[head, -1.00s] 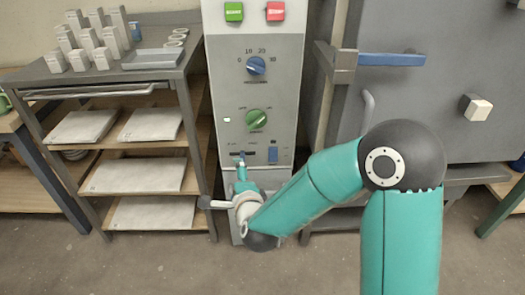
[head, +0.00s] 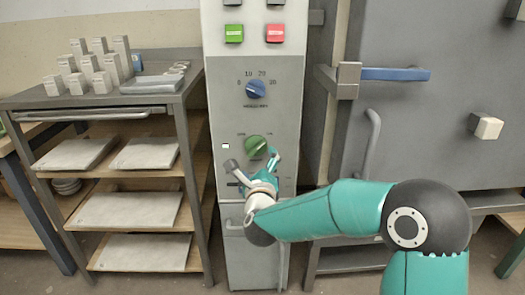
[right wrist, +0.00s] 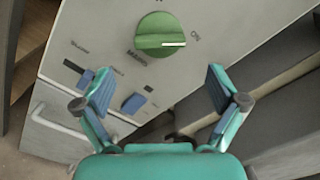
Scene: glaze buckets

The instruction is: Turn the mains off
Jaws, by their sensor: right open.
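The green mains knob (head: 256,146) is on the front of the grey control panel (head: 284,110), below a blue dial. In the right wrist view the green knob (right wrist: 160,34) is at the top centre. Its white line points right, towards the side marked ON. My right gripper (head: 253,163) is open and empty, just below the green knob in the head view. In the right wrist view its spread fingers (right wrist: 160,86) point at the panel, with the knob beyond the gap between them and apart from both. My left gripper is not in view.
Two blue switches (right wrist: 133,103) sit below the knob. The blue dial (head: 256,89) and green (head: 234,33) and red (head: 275,33) buttons are above it. A shelf rack (head: 191,150) stands left; a grey cabinet with a blue handle (head: 395,74) stands right.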

